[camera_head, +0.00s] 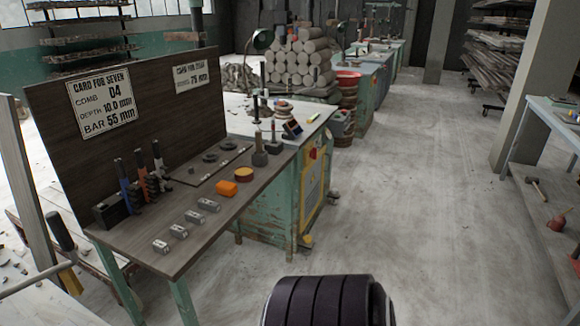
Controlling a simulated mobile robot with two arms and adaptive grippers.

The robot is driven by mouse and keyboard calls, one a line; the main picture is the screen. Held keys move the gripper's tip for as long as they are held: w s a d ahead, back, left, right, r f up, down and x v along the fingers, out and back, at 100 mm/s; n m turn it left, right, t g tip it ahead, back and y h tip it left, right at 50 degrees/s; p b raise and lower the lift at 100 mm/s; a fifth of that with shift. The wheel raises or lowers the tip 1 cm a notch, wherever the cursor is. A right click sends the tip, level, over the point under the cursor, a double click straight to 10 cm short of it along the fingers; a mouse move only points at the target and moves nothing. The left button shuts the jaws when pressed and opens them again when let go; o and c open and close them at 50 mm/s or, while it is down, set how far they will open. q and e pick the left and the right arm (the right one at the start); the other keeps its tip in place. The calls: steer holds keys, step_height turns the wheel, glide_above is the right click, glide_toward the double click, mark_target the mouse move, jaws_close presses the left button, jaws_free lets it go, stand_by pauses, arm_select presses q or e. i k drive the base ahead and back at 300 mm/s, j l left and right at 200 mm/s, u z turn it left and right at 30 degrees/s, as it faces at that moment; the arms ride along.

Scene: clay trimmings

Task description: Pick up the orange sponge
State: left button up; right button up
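An orange block (227,188), which looks like the orange sponge, lies on the dark wooden bench top (150,235), near its front edge. A rounder yellow-orange piece (244,174) lies just behind it to the right; I cannot tell what it is made of. Neither of my grippers shows in this view. A black ribbed part at the bottom centre appears to be mine and stands apart from the bench.
Several small metal blocks (180,231) line the bench front, left of the orange block. Upright tools (140,180) stand before the dark back panel (140,100). A green cabinet (310,185) adjoins the bench. Open floor (420,220) lies to the right, before another bench (545,180).

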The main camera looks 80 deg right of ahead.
mark_target(224, 187)
steer(key=z, duration=2)
steer(key=i, duration=0.15)
